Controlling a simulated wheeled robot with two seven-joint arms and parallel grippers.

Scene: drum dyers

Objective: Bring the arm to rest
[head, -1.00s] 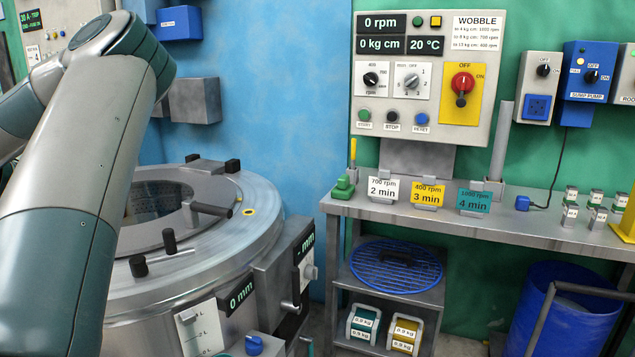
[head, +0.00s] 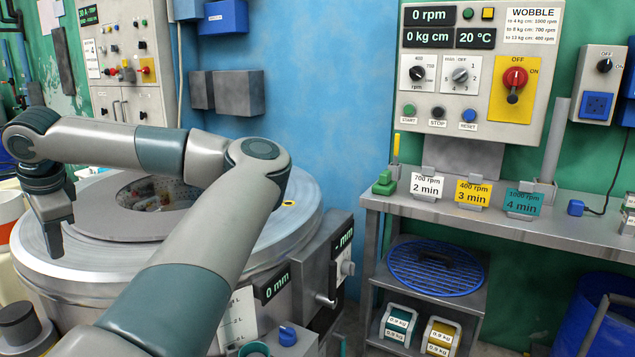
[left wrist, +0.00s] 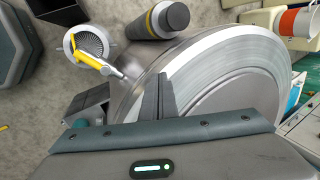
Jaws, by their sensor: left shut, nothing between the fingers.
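My left arm rises from the bottom of the head view, bends at the elbow in the middle and reaches left. My left gripper (head: 53,248) hangs downward at the left edge of the round steel drum (head: 115,262). It is shut and empty. In the left wrist view its closed fingers (left wrist: 160,80) appear in front of the drum's pale rim (left wrist: 215,65). I cannot tell whether they touch it. The drum's top opening (head: 155,192) shows light and reddish contents; my arm hides part of the drum. My right gripper is not in view.
A control panel (head: 470,65) hangs above a steel bench (head: 460,225) with several cards. A dark cylinder (head: 18,325) stands left of the drum. The left wrist view shows a round strainer (left wrist: 88,42) with a yellow-handled tool and a white-orange bucket (left wrist: 300,20).

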